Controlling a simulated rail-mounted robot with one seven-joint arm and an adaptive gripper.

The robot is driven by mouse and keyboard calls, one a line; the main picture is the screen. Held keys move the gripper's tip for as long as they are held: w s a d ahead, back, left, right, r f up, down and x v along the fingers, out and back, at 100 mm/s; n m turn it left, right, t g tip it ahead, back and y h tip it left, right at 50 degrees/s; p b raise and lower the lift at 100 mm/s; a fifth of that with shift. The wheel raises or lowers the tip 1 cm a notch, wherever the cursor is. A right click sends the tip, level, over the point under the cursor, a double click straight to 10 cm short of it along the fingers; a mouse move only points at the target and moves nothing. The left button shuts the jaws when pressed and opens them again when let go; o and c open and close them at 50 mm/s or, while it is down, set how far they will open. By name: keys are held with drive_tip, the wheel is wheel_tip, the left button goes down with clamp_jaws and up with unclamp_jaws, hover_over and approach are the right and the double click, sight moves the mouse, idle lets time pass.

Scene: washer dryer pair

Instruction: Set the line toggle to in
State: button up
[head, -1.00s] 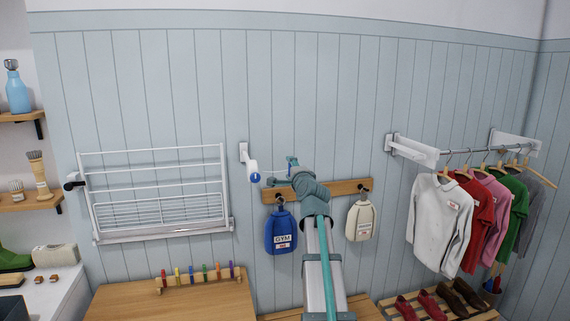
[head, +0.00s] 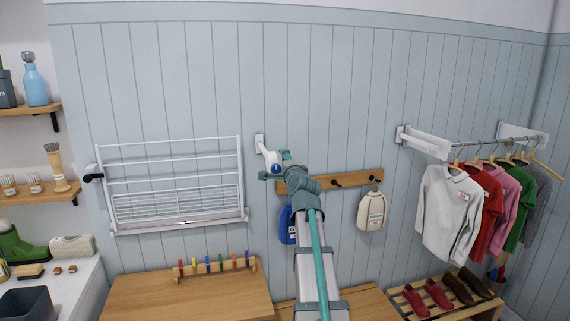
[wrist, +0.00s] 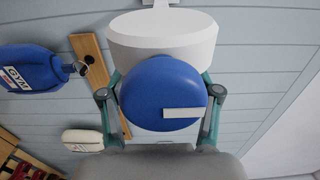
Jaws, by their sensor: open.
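The line unit (head: 262,148) is a white wall-mounted housing to the right of the drying rack. Its round blue knob (head: 276,169) faces the room, beside my gripper (head: 285,163). In the wrist view the blue knob (wrist: 160,90) fills the middle, with a white bar mark pointing right. The white housing (wrist: 162,38) shows behind it. My gripper (wrist: 162,100) is open, with one finger on each side of the knob. I cannot tell whether the fingers touch it. No label is readable on the knob.
A white folding drying rack (head: 175,185) hangs left of the line unit. A peg rail (head: 350,182) holds a blue bag (head: 287,224), partly behind my arm, and a cream bag (head: 371,210). Shirts (head: 450,205) hang at right. A wooden bench (head: 185,298) stands below.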

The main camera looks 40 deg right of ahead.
drive_tip(key=shift+o, duration=1)
drive_tip(key=v, duration=1.2)
